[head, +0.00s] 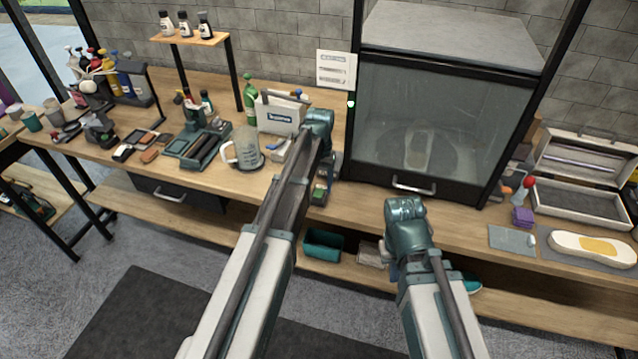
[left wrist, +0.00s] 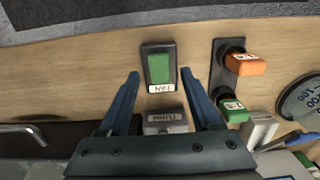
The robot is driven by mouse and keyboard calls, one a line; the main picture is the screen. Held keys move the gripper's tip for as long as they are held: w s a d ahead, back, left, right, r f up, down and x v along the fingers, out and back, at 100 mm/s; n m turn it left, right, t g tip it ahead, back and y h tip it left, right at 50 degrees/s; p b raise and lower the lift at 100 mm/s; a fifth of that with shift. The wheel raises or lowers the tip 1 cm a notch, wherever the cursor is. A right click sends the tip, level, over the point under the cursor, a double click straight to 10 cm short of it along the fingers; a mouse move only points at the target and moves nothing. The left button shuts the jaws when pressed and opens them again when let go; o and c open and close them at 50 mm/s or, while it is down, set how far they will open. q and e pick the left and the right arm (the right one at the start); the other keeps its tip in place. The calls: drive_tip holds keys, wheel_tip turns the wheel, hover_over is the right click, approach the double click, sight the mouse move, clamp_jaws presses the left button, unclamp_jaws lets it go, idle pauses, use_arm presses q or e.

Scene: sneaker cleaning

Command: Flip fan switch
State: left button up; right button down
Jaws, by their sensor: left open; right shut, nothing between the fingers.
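The fan switch is a green rocker (left wrist: 160,68) in a dark frame, with a white label reading FAN upside down in the left wrist view. It is set on the wooden bench top. My left gripper (left wrist: 160,76) is open, with one blue finger on each side of the switch. The fingers look apart from it; their height above it is hard to judge. In the head view my left arm (head: 318,122) reaches over the bench left of the glass-fronted cabinet. My right gripper (head: 391,248) is low before the bench, shut and empty, its fingertips mostly hidden.
The glass-fronted cabinet (head: 420,130) stands right of my left gripper. A black plate with an orange switch (left wrist: 245,64) and a green switch (left wrist: 233,108) is close beside the fan switch. A measuring jug (head: 247,150) and a white caddy (head: 281,115) stand left.

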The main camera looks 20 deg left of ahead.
sight(320, 191)
use_arm(q)
wheel_tip(320, 191, up, 12)
drive_tip(key=p, duration=1.1)
drive_tip(key=shift+w+r, duration=0.15)
drive_tip(key=shift+w, duration=0.1)
drive_tip(key=shift+s, duration=0.1)
drive_tip(key=s+d+f+m+b, duration=0.1)
drive_tip(key=s+d, duration=0.3)
drive_tip(key=s, duration=0.4)
drive_tip(key=s+d+f+m+b, duration=0.1)
drive_tip(key=s+d, duration=0.4)
drive_tip(key=s, duration=0.3)
drive_tip(key=s+d+f+m+y+b, duration=0.1)
drive_tip(key=s+d, duration=0.3)
drive_tip(key=s, duration=0.4)
drive_tip(key=shift+s+d+f, duration=0.2)
drive_tip(key=shift+s+f, duration=0.1)
drive_tip(key=shift+s, duration=0.1)
